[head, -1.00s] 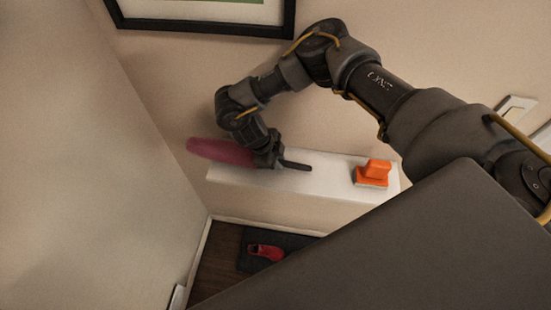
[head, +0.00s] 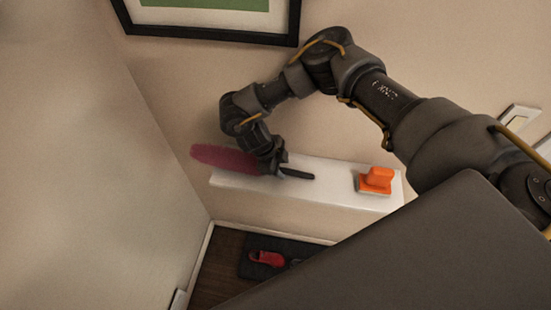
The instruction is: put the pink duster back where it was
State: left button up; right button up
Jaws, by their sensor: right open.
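The pink duster (head: 228,158) lies along the left part of a white wall shelf (head: 340,186). Its fluffy pink head points left and reaches past the shelf's left end. Its dark handle (head: 299,174) points right over the shelf. My right gripper (head: 278,168) is open around the duster where the head meets the handle. The fingers partly hide that stretch, and I cannot tell whether they touch it. My left gripper is not in view.
An orange brush (head: 375,180) stands on the shelf's right part. A framed picture (head: 210,20) hangs above. A red shoe (head: 266,258) rests on a dark mat (head: 252,242) on the floor below. A wall corner stands close on the left.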

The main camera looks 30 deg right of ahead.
jog(key=s+b+v, duration=0.1)
jog(key=b+v, duration=0.3)
jog(key=v, duration=0.7)
jog(key=shift+w+r, duration=0.3)
jog(key=shift+w, duration=0.2)
jog(key=shift+a, duration=0.1)
